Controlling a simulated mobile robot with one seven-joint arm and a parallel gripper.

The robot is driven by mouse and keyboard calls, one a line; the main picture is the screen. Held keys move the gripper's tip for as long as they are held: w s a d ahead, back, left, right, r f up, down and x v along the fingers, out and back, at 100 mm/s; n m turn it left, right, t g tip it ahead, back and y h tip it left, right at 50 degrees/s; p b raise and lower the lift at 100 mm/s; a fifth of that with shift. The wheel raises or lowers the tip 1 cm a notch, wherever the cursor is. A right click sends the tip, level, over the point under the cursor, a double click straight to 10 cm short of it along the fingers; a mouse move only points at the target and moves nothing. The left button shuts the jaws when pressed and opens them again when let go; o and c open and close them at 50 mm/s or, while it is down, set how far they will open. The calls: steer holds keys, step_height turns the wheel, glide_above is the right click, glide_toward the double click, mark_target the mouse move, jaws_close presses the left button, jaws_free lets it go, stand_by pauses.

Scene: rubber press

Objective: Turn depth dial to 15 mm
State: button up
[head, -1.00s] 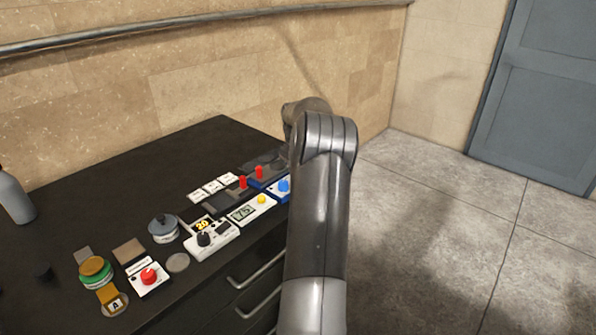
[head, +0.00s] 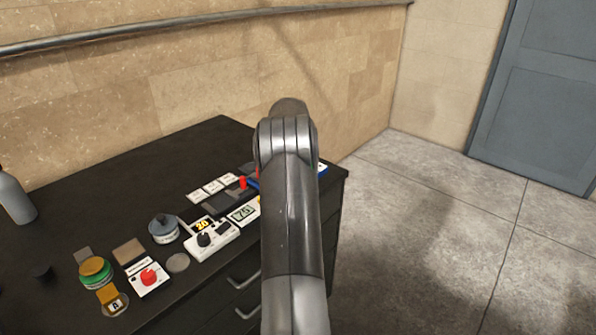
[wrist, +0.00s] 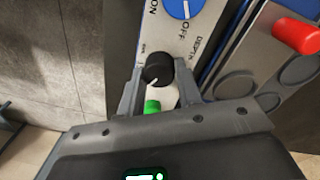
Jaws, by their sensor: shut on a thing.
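The depth dial (wrist: 157,70) is a small black knob on a pale panel, beside the printed word DEPTH, in the wrist view. It has a light pointer mark; I cannot read its setting in mm. My gripper (wrist: 159,76) has its two fingers around the knob, one on each side, shut on it. A green piece (wrist: 152,105) lies just below the knob, between the fingers. In the head view my arm hides the gripper and the depth dial.
A blue ON/OFF dial (wrist: 183,6) sits above on the same panel, and a red knob (wrist: 296,36) stands to the right. In the head view, a white box with a black knob (head: 204,240), a red button (head: 149,277) and a grey bottle (head: 14,196) stand on the black cabinet (head: 100,215).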

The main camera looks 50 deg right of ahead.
steer(key=m, duration=0.4)
steer(key=shift+m, duration=2.6)
steer(key=o, duration=1)
steer(key=shift+c, duration=0.2)
